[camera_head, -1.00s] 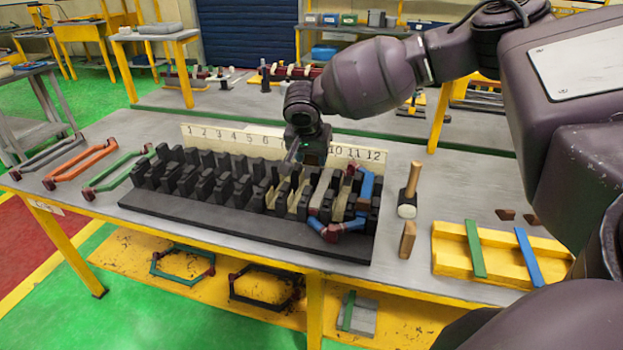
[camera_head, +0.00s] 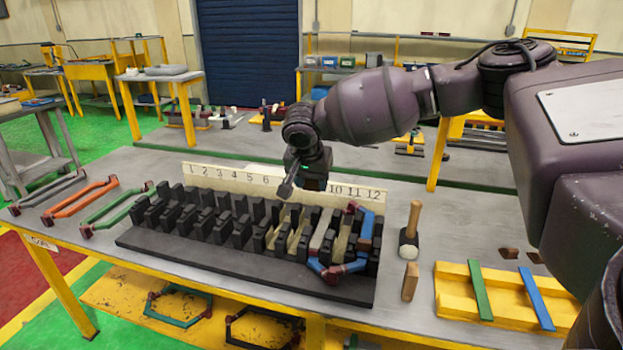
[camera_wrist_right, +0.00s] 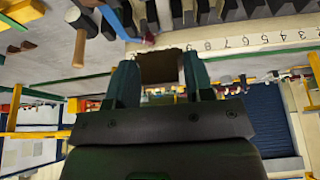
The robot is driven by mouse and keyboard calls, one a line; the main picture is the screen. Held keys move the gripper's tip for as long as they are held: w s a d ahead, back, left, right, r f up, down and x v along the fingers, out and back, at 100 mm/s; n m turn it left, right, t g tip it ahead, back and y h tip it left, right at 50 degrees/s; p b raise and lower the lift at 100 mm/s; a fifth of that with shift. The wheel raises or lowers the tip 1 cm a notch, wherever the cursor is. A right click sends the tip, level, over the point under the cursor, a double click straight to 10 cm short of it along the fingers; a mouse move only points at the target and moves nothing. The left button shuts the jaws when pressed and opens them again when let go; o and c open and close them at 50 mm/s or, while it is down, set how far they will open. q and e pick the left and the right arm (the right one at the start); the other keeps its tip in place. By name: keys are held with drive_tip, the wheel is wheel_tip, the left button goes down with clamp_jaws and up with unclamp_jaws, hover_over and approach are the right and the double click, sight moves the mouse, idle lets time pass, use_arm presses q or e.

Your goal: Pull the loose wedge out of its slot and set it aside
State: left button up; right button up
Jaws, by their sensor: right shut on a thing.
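The black slotted stator block (camera_head: 185,258) lies on the grey table, with rows of dark teeth and cream liners in some slots toward its right. My right gripper (camera_head: 286,190) is above the block's rear rows, in front of the number strip, tilted down to the left. In the right wrist view its two dark green fingers (camera_wrist_right: 160,75) are shut on a brown wedge (camera_wrist_right: 160,66). The wedge appears clear of the block. A blue coil (camera_head: 367,228) sits at the block's right end. My left gripper is not in view.
The number strip (camera_head: 222,178) stands behind the block. A mallet (camera_head: 410,235), a wooden piece (camera_head: 410,281), brown wedges (camera_head: 508,253) and a yellow tray (camera_head: 452,292) lie to the right. Coils, including a green one (camera_head: 118,208), lie left. Bare table (camera_head: 150,165) shows behind them.

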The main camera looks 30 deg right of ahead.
drive_tip(key=shift+f+b, duration=1.55)
drive_tip(key=shift+f, duration=6.4)
